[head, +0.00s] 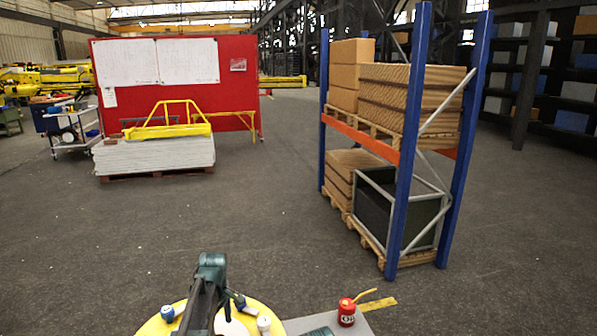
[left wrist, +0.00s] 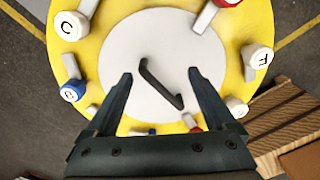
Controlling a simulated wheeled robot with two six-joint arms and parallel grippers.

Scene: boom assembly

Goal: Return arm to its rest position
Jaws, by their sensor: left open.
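My left arm reaches over a yellow disc (head: 262,308) at the bottom of the head view; its fingers cannot be made out there. In the left wrist view my left gripper (left wrist: 160,75) is open and empty, its fingers spread above the white centre (left wrist: 125,40) of the yellow disc. A black bent bar (left wrist: 160,85) shows between the fingers, and I cannot tell its height above the disc. Lettered knobs stand around the rim, among them a white C knob (left wrist: 71,25) and a white F knob (left wrist: 257,57). My right gripper is not in view.
A red can (head: 347,313) with a yellow spout stands on a grey surface (head: 300,324) beside the disc. A blue and orange rack (head: 410,150) with boxes stands at the right. A pallet stack (head: 155,155) stands before a red board (head: 245,90). The floor between is clear.

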